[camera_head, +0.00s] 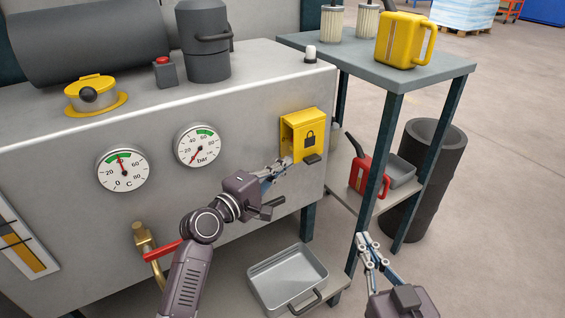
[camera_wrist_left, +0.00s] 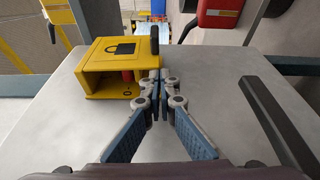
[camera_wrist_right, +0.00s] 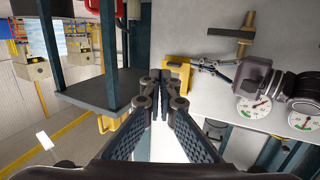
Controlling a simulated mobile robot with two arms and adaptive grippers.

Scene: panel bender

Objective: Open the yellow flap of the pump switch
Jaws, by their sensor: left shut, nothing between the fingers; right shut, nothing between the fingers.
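The yellow pump switch housing (camera_head: 286,136) is on the front of the grey machine, near its right edge. Its yellow flap (camera_head: 309,138) bears a padlock mark and a dark tab at the lower edge. In the left wrist view, the flap (camera_wrist_left: 119,49) stands off the panel, and a red part (camera_wrist_left: 127,76) shows inside through an open side. My left gripper (camera_head: 284,164) is shut and empty, close beside the housing's lower left; contact cannot be told. It also shows in the left wrist view (camera_wrist_left: 158,82). My right gripper (camera_head: 363,241) is shut and empty, away from the flap.
Two round gauges (camera_head: 198,145) and a brass valve with a red lever (camera_head: 160,251) are left of the flap. A shelf table (camera_head: 395,72) with a red can (camera_head: 365,172) stands close on the right. A grey tray (camera_head: 287,279) lies below.

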